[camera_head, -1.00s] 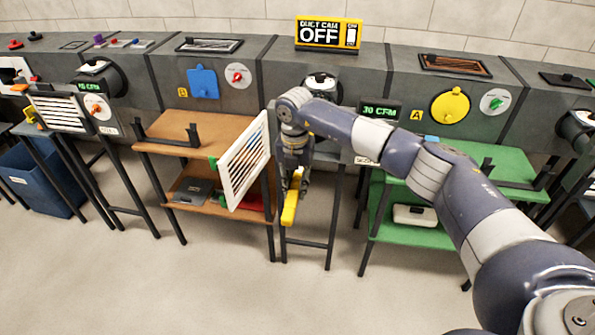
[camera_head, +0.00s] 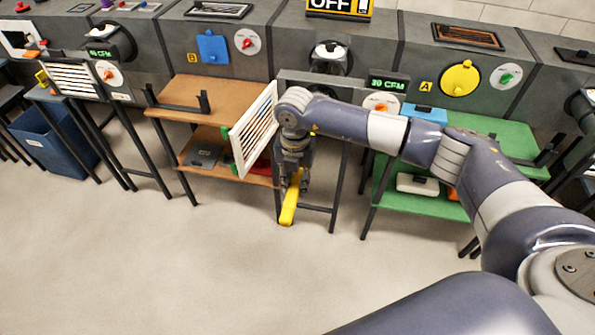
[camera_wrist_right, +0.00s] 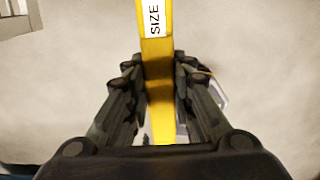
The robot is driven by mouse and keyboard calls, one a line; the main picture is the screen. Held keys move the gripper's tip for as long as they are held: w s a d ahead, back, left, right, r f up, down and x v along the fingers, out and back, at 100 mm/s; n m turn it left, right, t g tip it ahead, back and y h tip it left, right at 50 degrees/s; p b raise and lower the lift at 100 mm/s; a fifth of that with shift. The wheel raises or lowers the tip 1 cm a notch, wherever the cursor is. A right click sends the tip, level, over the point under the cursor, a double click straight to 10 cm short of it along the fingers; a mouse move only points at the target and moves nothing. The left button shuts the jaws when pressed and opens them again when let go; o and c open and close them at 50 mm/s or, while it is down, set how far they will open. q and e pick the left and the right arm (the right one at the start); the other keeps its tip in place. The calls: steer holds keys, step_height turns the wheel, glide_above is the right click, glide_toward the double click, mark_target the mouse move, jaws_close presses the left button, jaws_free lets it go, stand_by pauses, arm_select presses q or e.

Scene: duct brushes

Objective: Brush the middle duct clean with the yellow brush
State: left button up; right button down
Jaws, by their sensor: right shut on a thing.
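The yellow brush (camera_head: 289,205) shows as a yellow bar hanging down from my right gripper (camera_head: 292,182) in the head view. In the right wrist view my right gripper (camera_wrist_right: 158,85) is shut on the yellow bar (camera_wrist_right: 157,60), which carries a white label reading "SIZE". Any bristles are hidden. A white slatted grille (camera_head: 255,130) stands swung out just left of my right gripper. My left gripper is not in view.
A brown two-shelf stand (camera_head: 187,90) is at the left and a green one (camera_head: 500,135) at the right. A blue bin (camera_head: 45,140) stands far left. An "OFF" sign (camera_head: 338,5) sits above the duct. The floor in front is clear.

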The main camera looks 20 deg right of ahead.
stand_by(0.3)
steer(key=shift+w+d+f+b, duration=0.1)
steer(key=shift+w+d+b, duration=0.1)
steer(key=shift+w+b, duration=0.15)
steer(key=w+d+b, duration=0.2)
steer(key=shift+w, duration=0.35)
steer(key=w+d+b, duration=0.2)
steer(key=w, duration=0.1)
steer(key=w+d+b, duration=0.1)
steer(key=w, duration=0.1)
steer(key=shift+d+b, duration=0.1)
steer(key=shift+b, duration=0.3)
steer(key=w+d+b, duration=0.2)
steer(key=w, duration=0.1)
steer(key=w+d+b, duration=0.1)
steer(key=b, duration=0.1)
steer(key=shift+w+d+f, duration=0.1)
steer(key=shift+w, duration=0.25)
steer(key=shift+w+d+r+b, duration=0.2)
steer(key=shift+w+d+b, duration=0.15)
steer(key=shift+w+b, duration=0.1)
steer(key=shift+s, duration=0.1)
